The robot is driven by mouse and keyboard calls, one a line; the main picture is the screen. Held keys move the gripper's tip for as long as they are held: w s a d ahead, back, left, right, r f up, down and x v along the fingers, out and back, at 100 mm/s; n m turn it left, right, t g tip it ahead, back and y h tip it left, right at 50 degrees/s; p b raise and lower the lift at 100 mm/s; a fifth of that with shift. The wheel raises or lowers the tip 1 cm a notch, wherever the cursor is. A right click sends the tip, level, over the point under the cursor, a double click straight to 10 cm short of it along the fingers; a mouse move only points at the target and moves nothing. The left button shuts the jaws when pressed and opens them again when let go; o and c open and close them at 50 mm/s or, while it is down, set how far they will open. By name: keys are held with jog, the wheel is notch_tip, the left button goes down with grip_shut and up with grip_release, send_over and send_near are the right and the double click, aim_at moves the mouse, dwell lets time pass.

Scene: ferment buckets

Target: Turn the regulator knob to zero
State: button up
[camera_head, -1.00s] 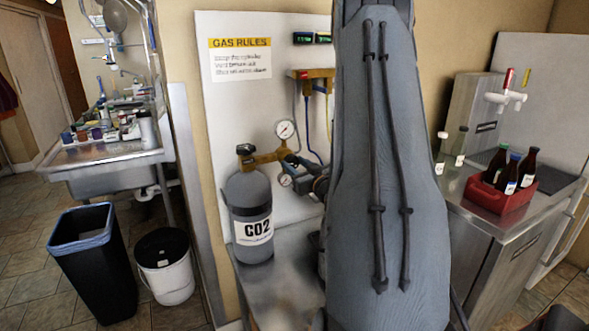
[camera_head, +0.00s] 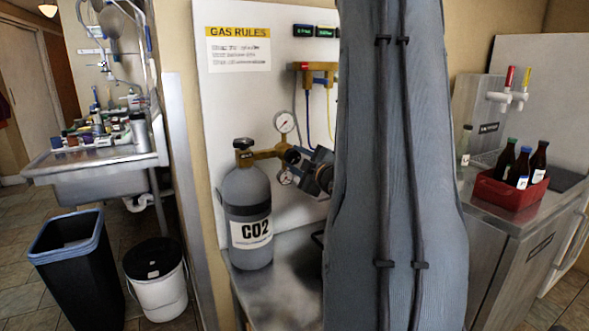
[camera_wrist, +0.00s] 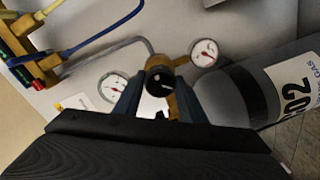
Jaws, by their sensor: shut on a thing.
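The brass regulator (camera_head: 266,154) sits on the grey CO2 cylinder (camera_head: 246,195), with a round white gauge (camera_head: 284,121) above and another below. In the wrist view the black regulator knob (camera_wrist: 160,82) shows a pale mark pointing right. My gripper (camera_wrist: 158,92) has a finger on each side of it and is shut on it. The two gauges (camera_wrist: 205,53) show on either side of the knob. In the head view my gripper (camera_head: 306,165) reaches the regulator from the right; the knob is hidden there.
My arm covers the middle of the head view. A manifold (camera_head: 316,75) with blue and yellow hoses hangs above the regulator. Bottles in a red crate (camera_head: 503,193) stand on the counter at right. A black bin (camera_head: 70,262) and white bucket (camera_head: 158,285) stand at left.

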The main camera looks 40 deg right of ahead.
jog(key=n+b, duration=0.5)
jog(key=b, duration=0.1)
jog(key=shift+f, duration=0.1)
jog(key=n+b, duration=0.2)
jog(key=b, duration=0.1)
jog(key=shift+n, duration=0.3)
jog(key=shift+a, duration=0.1)
jog(key=o, duration=1.1)
jog(key=shift+c, duration=0.2)
jog(key=v, duration=0.7)
jog(key=shift+s+b, duration=0.3)
jog(key=shift+s, duration=0.05)
